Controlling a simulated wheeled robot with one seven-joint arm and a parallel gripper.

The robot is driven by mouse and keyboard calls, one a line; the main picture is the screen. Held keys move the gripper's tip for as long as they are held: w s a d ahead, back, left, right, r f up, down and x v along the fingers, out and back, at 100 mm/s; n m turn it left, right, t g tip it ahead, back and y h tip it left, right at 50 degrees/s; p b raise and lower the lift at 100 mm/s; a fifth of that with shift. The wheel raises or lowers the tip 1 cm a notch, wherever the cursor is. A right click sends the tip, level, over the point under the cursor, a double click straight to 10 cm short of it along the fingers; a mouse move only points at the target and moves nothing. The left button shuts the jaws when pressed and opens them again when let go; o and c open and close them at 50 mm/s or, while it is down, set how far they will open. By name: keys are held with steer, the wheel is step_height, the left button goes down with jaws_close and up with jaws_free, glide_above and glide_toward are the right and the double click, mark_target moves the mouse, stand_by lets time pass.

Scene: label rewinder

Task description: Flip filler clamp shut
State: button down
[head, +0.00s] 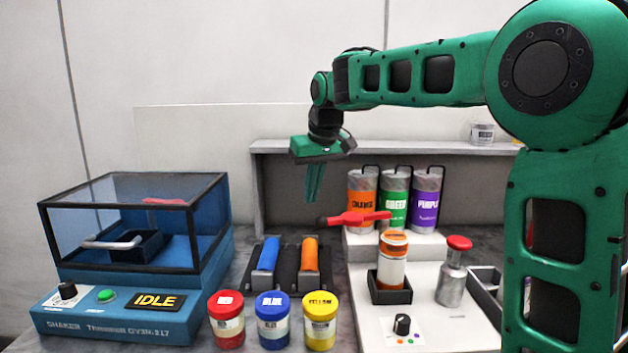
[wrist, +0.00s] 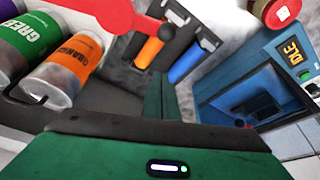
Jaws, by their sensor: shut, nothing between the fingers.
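The filler clamp's red lever (head: 355,218) lies about level in front of the filler canisters, its rounded end pointing left. It also shows large in the wrist view (wrist: 85,28) at the upper left, beside the canisters. My gripper (head: 313,198) points down, fingers together and empty, just above and left of the lever's rounded end in the head view. Below the lever, an orange-lidded jar (head: 393,262) stands in a black holder (head: 390,292) on the white filler base.
Orange, green and purple canisters (head: 395,200) stand behind the lever under a grey shelf (head: 400,147). A silver bottle (head: 452,275) with a red cap is right of the jar. Red, blue and yellow jars (head: 273,322) stand in front. The shaker (head: 120,325) reads IDLE at left.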

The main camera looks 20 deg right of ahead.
steer(key=shift+s+d+f, duration=0.2)
steer(key=shift+s+f, duration=1.3)
steer(key=shift+s, duration=0.05)
